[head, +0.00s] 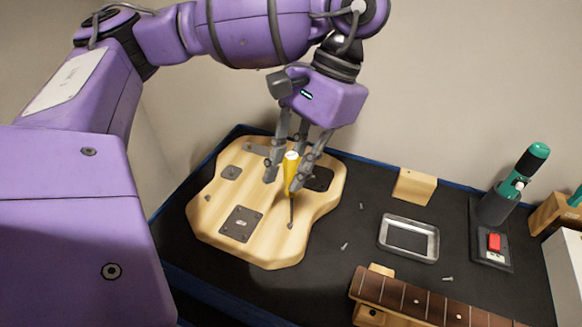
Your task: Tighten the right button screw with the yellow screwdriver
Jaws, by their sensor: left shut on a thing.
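The yellow screwdriver (291,175) stands roughly upright over the wooden guitar body (209,212) in the head view. My left gripper (286,181) is shut on its yellow handle, with the fingers pointing down. The dark shaft runs down to the wood, and its tip is at or close to a small dark spot (290,226) near the body's right edge. I cannot tell whether the tip touches a screw there. Another small dark spot (208,198) shows at the body's left edge. My right gripper is not in view.
A metal tray (384,236) lies right of the body, with loose screws (344,246) around it. A fretted neck (425,301) lies in front. A green-handled tool (529,165) stands in a dark holder (495,208) at the right.

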